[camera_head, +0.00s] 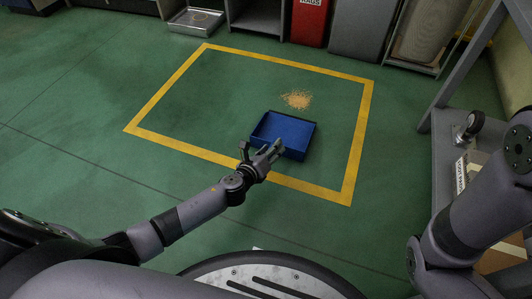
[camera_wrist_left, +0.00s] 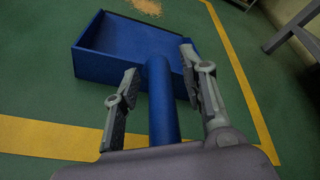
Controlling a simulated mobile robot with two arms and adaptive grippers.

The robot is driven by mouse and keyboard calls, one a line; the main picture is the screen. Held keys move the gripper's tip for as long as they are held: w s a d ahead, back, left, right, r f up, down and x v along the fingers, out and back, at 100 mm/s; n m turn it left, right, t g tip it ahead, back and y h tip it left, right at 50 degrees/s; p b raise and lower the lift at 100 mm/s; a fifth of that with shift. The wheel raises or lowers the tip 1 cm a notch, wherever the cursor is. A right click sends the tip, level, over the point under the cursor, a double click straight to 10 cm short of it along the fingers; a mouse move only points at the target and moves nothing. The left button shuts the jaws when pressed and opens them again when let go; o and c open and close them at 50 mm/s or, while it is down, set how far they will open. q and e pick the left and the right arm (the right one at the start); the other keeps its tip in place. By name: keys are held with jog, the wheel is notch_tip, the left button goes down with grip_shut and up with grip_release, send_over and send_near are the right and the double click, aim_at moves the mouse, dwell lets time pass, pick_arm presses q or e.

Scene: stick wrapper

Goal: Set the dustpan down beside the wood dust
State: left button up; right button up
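A blue dustpan (camera_head: 286,128) appears to rest flat on the green floor inside the yellow-lined rectangle. The tan wood dust (camera_head: 297,99) lies just beyond it, with a small strip of bare floor between. My left gripper (camera_head: 260,150) is at the dustpan's near side. In the left wrist view, the dustpan (camera_wrist_left: 115,55) has its round blue handle between the two fingers of my left gripper (camera_wrist_left: 160,62). The fingers are apart, with a visible gap on each side of the handle. Some wood dust (camera_wrist_left: 147,7) shows past the pan.
Yellow floor tape (camera_head: 170,144) frames the work area. A metal tray (camera_head: 196,20), a red bin (camera_head: 309,22) and grey cabinets stand along the back. A grey frame (camera_head: 452,115) is at the right, near my right arm. Floor left of the dustpan is clear.

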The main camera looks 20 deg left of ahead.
pick_arm(q)
jog(key=p+v, duration=0.4)
jog(key=v, duration=0.8)
